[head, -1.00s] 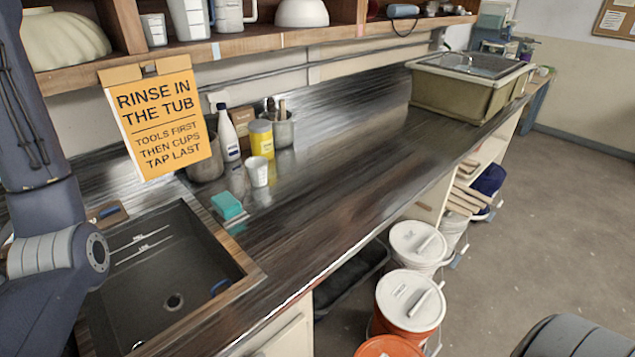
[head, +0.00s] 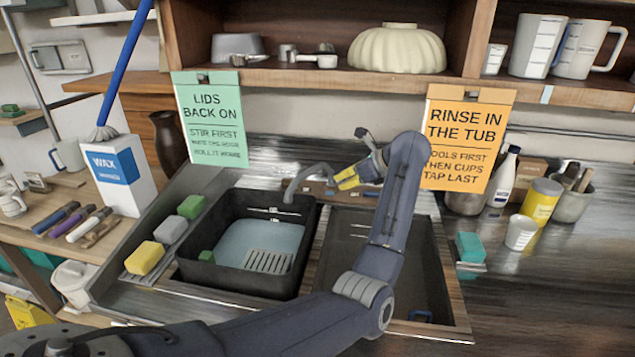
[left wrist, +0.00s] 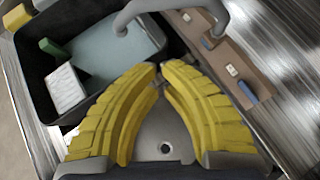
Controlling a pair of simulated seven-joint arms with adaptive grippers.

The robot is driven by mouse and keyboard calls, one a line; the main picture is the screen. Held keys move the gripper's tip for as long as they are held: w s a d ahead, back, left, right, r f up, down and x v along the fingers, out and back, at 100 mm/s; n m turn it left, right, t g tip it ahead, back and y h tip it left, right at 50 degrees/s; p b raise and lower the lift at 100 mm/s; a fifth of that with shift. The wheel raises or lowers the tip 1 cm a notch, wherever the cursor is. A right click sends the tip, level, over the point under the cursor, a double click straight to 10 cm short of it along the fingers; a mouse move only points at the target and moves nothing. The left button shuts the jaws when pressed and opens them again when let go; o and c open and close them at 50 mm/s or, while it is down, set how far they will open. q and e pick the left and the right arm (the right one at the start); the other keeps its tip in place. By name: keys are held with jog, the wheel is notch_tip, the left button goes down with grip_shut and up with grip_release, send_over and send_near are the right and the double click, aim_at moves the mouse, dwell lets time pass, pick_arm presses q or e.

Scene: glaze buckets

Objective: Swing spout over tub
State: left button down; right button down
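The grey curved spout (head: 310,170) rises behind the sinks, and its free end hangs over the back right part of the black tub (head: 190,271), which holds pale water. In the left wrist view the spout (left wrist: 150,8) arcs across the top, beyond my fingertips. My left gripper (head: 338,182) has yellow fingers pointing left, close to the right of the spout; whether they touch it is unclear. In the left wrist view the left gripper's fingertips (left wrist: 159,67) come together with nothing evident between them. My right gripper is not in view.
The dark second basin (head: 345,265) lies right of the tub, partly behind my left arm. Yellow, grey and green sponges (head: 170,230) line the tub's left side. A wooden tap panel (left wrist: 225,65) sits behind. Two signs hang from the shelf above.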

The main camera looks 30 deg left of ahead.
pick_arm(q)
jog(key=shift+w+a+f, duration=0.25)
jog(key=shift+a+f, duration=0.5)
jog(key=shift+a, duration=1)
jog(key=shift+w+a+f, duration=0.3)
jog(key=shift+a+f, duration=0.5)
jog(key=shift+a, duration=1)
jog(key=shift+w+a+f, duration=0.25)
jog(key=shift+a+f, duration=0.5)
jog(key=shift+a, duration=1)
jog(key=shift+s+a+m+t, duration=0.1)
jog(key=shift+a+m+t, duration=0.4)
jog(key=shift+a, duration=0.15)
